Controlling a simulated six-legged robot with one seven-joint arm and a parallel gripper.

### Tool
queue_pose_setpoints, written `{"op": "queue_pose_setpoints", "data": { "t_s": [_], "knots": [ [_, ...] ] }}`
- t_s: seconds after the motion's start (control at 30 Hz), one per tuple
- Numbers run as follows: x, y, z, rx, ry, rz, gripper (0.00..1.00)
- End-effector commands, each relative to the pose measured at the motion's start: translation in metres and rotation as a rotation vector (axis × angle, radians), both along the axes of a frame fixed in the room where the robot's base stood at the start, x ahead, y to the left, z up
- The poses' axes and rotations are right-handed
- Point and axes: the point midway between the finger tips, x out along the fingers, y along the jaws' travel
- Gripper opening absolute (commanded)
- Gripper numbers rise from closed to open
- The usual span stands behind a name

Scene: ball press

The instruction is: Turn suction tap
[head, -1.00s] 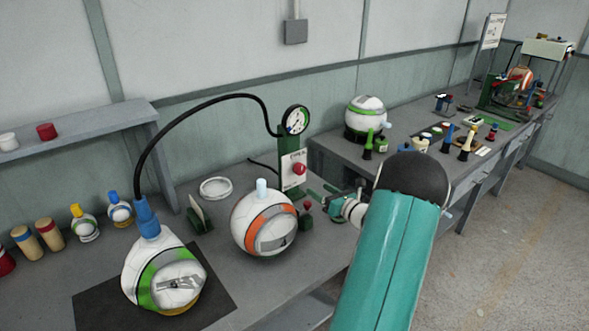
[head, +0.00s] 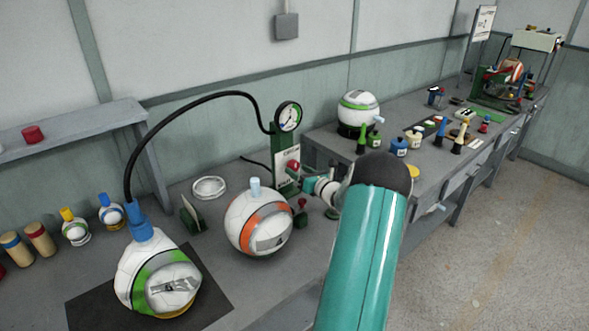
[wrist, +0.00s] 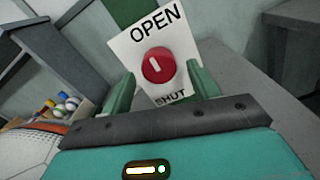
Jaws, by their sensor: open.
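The suction tap (wrist: 158,65) is a round red knob with a short white mark, on a white plate (wrist: 137,46) reading OPEN above and SHUT below. The mark is tilted slightly left of the OPEN word's direction. In the head view the red tap (head: 293,167) sits below a round gauge (head: 288,116) on a green post. My gripper (wrist: 163,84) is open, with one green finger on each side of the knob in the wrist view. It also shows in the head view (head: 304,176), close to the tap. I cannot tell whether the fingers touch the knob.
A black hose (head: 190,98) arcs from the post to a green-and-white ball (head: 158,278) on a dark mat. An orange-and-white ball (head: 259,222) stands just left of my arm. A white ring (head: 209,187) lies behind it. A second bench extends right.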

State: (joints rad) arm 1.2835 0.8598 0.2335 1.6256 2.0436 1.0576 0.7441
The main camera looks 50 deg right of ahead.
Motion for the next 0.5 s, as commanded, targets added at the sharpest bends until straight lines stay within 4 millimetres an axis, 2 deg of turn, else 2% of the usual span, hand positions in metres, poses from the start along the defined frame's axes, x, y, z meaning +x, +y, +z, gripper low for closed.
{"op": "queue_pose_setpoints", "data": {
  "t_s": [0.03,0.2,0.5],
  "knots": [
    [0.009,-0.001,0.0,-0.001,-0.001,0.003,0.6],
    [0.025,-0.005,0.0,0.001,-0.002,0.002,0.6],
    [0.029,-0.006,0.001,0.001,-0.001,0.001,0.6]
  ]
}}
